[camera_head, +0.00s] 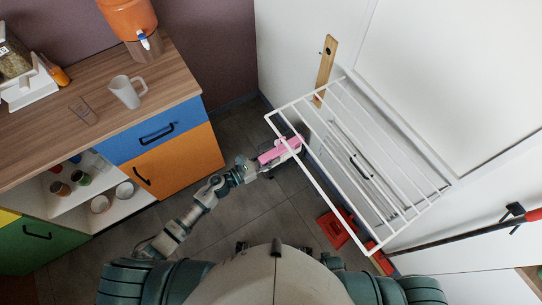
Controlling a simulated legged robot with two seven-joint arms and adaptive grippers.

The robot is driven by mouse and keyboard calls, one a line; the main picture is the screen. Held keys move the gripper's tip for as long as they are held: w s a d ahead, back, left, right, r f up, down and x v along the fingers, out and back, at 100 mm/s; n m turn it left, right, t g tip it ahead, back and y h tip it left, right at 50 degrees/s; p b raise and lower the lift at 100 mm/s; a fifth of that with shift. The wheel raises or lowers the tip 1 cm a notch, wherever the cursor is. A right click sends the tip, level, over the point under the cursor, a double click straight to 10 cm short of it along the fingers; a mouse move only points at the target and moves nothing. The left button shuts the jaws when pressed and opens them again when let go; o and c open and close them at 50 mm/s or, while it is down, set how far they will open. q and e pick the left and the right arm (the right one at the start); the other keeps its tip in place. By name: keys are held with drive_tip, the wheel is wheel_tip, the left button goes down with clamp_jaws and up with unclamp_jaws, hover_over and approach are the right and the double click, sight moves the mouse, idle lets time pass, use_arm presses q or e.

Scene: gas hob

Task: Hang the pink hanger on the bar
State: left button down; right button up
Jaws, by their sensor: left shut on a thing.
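The pink hanger (280,150) shows as a short pink bar in the middle of the head view. My left gripper (268,163) reaches up from the lower left and is shut on it. The white wire rack (372,141) juts out from the white wall. The hanger is at the rack's left corner and overlaps its front bar (318,182) in the picture. I cannot tell whether it touches the bar. The hanger's hook cannot be made out. My right gripper is not in view.
A wooden counter (60,134) with a blue drawer (150,137) and an orange door (185,160) stands at the left. A white mug (126,92) is on it. A red object (335,228) is on the floor below the rack. Grey floor lies open between counter and rack.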

use_arm(q)
drive_tip(key=c, duration=1)
unclamp_jaws()
drive_tip(key=shift+f, duration=0.1)
drive_tip(key=shift+o, duration=1.4)
drive_tip(key=shift+d, duration=0.2)
drive_tip(key=v, duration=1.2)
drive_tip(key=a+f+n+t+y, duration=0.1)
drive_tip(key=a+f+n+y, duration=0.45)
drive_tip(key=f+n, duration=0.65)
drive_tip(key=a+f+n+y, duration=0.5)
drive_tip(key=f+n+y, duration=0.3)
drive_tip(key=n, duration=0.7)
drive_tip(key=s+d+f+n+g, duration=0.1)
drive_tip(key=s+f+n+g, duration=0.4)
drive_tip(key=s+f+n, duration=0.3)
drive_tip(key=s+d+f+n+g, duration=0.1)
drive_tip(key=s+f+n+g, duration=0.4)
drive_tip(key=s+f+n, duration=0.4)
drive_tip(key=s+f+y, duration=0.1)
drive_tip(key=s, duration=0.6)
drive_tip(key=shift+s+n, duration=0.15)
drive_tip(key=shift+n, duration=0.15)
